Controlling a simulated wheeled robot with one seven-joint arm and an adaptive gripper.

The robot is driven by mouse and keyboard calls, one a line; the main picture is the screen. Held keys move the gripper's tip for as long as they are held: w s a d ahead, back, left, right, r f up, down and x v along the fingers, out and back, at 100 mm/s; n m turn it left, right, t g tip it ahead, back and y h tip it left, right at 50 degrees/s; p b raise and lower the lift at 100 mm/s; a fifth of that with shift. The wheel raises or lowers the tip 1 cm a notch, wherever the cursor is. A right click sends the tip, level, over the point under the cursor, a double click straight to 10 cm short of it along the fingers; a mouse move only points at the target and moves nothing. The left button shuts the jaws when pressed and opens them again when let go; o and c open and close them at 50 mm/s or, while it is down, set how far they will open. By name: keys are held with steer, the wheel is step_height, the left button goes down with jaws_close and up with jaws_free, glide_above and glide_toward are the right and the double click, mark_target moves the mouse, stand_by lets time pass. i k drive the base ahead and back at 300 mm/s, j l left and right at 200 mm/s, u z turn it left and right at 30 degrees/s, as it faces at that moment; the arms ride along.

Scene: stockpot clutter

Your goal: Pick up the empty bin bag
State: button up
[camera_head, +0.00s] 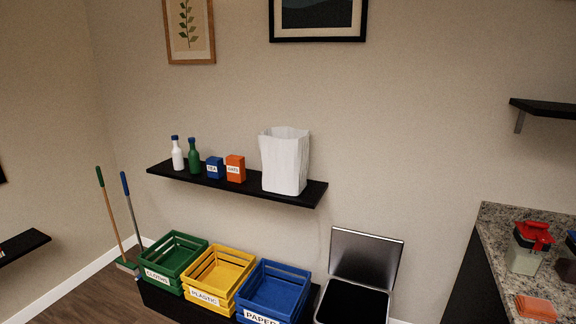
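A white, upright, open-topped bag (285,163) stands at the right part of the black wall shelf (238,187). It looks like the empty bin bag; its inside is mostly hidden. My gripper is not in view, so its state and its distance to the bag do not show.
On the same shelf stand a white bottle (178,157), a green bottle (194,158), a blue box (214,169) and an orange box (235,170). Below are green (172,256), yellow (217,276) and blue (271,290) crates, and an open-lidded bin (366,258). A granite counter (500,240) stands right.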

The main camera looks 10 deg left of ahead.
mark_target(286, 156)
steer(key=i+j+z, duration=0.15)
steer(key=i+j, duration=0.15)
steer(key=i+j+z, duration=0.1)
steer(key=i+j, duration=0.15)
steer(key=i+j+z, duration=0.15)
steer(key=i+j, duration=0.15)
steer(key=j, duration=0.15)
steer(key=i+j+z, duration=0.15)
steer(key=j, duration=0.25)
steer(key=i+j+z, duration=0.1)
steer(key=i+j, duration=0.2)
steer(key=j, duration=0.1)
